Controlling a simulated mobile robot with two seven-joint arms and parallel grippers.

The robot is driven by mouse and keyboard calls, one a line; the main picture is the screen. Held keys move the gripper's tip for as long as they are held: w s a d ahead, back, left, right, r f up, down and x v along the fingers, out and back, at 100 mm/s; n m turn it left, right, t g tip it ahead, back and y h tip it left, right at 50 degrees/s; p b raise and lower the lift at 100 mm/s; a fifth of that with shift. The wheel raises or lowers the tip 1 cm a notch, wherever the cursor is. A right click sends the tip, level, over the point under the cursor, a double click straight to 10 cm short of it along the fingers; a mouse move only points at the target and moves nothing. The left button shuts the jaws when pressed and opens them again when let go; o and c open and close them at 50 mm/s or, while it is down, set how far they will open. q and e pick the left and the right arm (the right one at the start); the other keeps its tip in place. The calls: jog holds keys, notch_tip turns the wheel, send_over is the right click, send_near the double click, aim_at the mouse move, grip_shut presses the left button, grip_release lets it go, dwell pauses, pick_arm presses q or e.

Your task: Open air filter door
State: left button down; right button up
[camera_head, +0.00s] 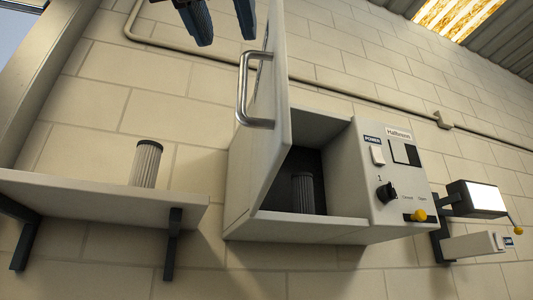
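The air filter door (270,150) is a pale panel hinged on the cabinet (330,231). It stands swung wide open toward me, seen at a steep angle, with its metal bar handle (243,92) on the left face. Inside the dark compartment a grey pleated filter (302,193) stands upright, partly in shadow. My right gripper (226,40) hangs at the top edge, above and left of the handle. Its two dark fingers are spread apart with nothing between them, clear of the handle. The rest of it is cut off. My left gripper is not in view.
A second pleated filter (146,164) stands on a wall shelf (70,192) at the left. The control panel (391,170) with a switch, black knob and yellow button is right of the compartment. A bracketed device (478,199) is at far right. A pipe (350,93) runs along the wall.

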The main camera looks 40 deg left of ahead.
jog(key=shift+v, duration=1)
